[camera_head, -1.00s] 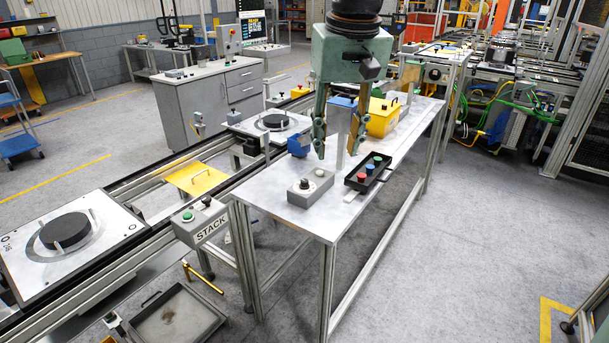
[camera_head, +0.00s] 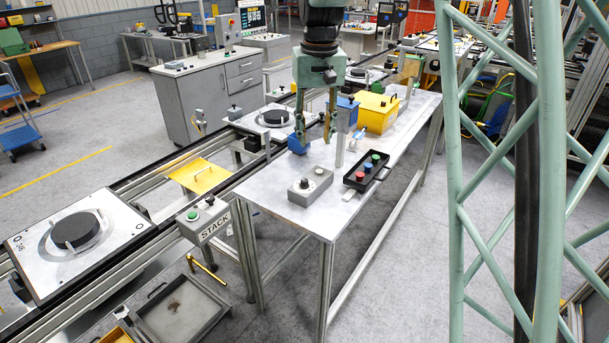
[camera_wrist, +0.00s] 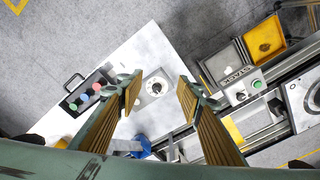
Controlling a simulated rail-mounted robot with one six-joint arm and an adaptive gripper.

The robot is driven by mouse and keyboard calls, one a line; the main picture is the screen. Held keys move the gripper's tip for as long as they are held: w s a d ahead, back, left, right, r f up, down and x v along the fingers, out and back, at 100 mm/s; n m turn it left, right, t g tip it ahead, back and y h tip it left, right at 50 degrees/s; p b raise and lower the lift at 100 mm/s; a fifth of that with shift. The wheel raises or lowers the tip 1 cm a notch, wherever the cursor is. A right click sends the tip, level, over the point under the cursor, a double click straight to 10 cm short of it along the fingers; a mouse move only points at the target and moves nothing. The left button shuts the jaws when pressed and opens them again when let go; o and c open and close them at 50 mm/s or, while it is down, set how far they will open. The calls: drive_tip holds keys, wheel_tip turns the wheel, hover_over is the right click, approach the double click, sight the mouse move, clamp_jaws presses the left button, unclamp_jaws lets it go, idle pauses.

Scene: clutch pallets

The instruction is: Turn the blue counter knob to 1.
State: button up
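My gripper (camera_head: 314,139) hangs above the white worktable with its two fingers apart and nothing between them. In the wrist view my gripper (camera_wrist: 159,90) frames a grey box (camera_wrist: 163,97) whose round pale dial shows between the fingertips, below them. In the head view this grey box (camera_head: 310,187) stands near the table's front edge, with a dark knob (camera_head: 304,184) and a pale round part on top. A black tray (camera_head: 367,178) to its right holds a red, a blue (camera_head: 369,163) and a green knob-like piece. No dial number is readable, and no label marks a blue counter.
Blue boxes (camera_head: 346,113) and a yellow box (camera_head: 377,112) stand farther back on the worktable (camera_head: 275,192). The STACK button box (camera_head: 203,220) and conveyor lie left.

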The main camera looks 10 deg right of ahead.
drive_tip(key=g+p, duration=0.1)
drive_tip(key=p, duration=0.5)
hover_over(305, 180)
wheel_tip(305, 180, down, 10)
drive_tip(key=shift+w+f, duration=0.1)
drive_tip(key=shift+f, duration=0.5)
drive_tip(key=shift+f, duration=0.1)
drive_tip(key=shift+f+p, duration=0.35)
drive_tip(key=shift+f, duration=6.45)
drive_tip(key=c, duration=0.8)
drive_tip(key=shift+c, duration=0.2)
